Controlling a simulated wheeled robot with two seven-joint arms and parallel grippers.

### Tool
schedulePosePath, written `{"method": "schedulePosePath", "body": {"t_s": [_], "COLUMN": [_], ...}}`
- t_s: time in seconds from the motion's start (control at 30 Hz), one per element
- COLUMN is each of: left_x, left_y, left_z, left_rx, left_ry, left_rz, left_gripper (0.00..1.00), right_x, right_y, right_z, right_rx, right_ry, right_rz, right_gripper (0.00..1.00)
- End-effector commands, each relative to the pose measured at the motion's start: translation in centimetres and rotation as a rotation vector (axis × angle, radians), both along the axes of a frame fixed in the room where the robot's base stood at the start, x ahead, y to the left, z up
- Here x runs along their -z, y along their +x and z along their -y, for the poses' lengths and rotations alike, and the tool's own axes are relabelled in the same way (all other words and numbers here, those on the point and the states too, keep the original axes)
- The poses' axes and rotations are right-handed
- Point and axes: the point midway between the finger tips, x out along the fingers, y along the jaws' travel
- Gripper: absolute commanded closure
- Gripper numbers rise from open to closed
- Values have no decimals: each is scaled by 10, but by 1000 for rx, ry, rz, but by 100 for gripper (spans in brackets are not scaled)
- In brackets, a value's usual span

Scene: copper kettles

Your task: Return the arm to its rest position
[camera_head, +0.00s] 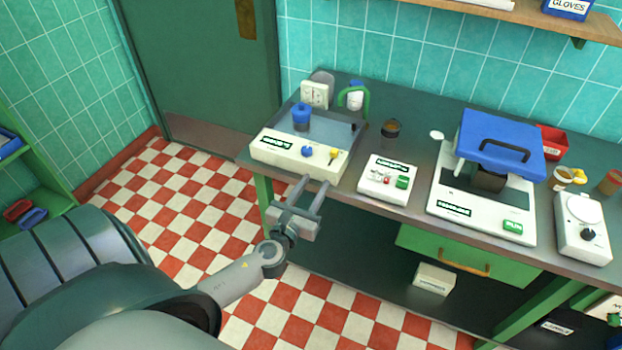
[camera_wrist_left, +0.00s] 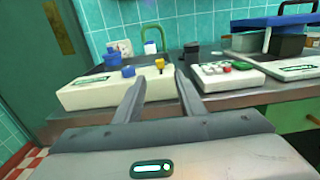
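My left arm comes in from the left in the head view. Its gripper (camera_head: 310,190) is in front of the bench's near edge, by the white sink-like unit (camera_head: 268,150) with a blue knob and a yellow knob. The left wrist view also shows the gripper (camera_wrist_left: 158,85), with its two fingers apart and nothing between them. The fingers point toward the bench, and the white unit (camera_wrist_left: 85,97) lies beyond them. I cannot tell from these views whether the fingertips touch it. My right gripper is in neither view.
The dark bench (camera_head: 400,212) holds a small white control box (camera_head: 388,182), a larger white device (camera_head: 455,215) under a blue lidded case (camera_head: 500,140), and a white dial unit (camera_head: 583,238). A green drawer (camera_head: 425,250) hangs below. Checkered floor (camera_head: 180,200) is clear left of the bench.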

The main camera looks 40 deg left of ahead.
Motion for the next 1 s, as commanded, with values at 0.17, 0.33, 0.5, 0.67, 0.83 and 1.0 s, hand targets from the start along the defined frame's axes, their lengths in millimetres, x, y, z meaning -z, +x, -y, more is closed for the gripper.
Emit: {"method": "schedulePosePath", "body": {"t_s": [0.17,0.33,0.5,0.67,0.83,1.0], "left_x": [0,-1,0,0,2,29], "left_y": [-11,-13,-13,-12,-12,-14], "left_z": [2,3,3,3,2,1], "left_rx": [-1,-1,-1,-1,-1,-9], "left_ry": [0,0,0,0,-6,-78], "left_rz": [0,0,0,0,-3,-36], "left_gripper": [64,64,64,64,64,64], "right_x": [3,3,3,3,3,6], "right_y": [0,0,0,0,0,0], "right_z": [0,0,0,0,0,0], "right_rx": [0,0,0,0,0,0], "right_ry": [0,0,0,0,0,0], "right_rz": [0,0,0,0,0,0], "right_gripper": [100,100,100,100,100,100]}}
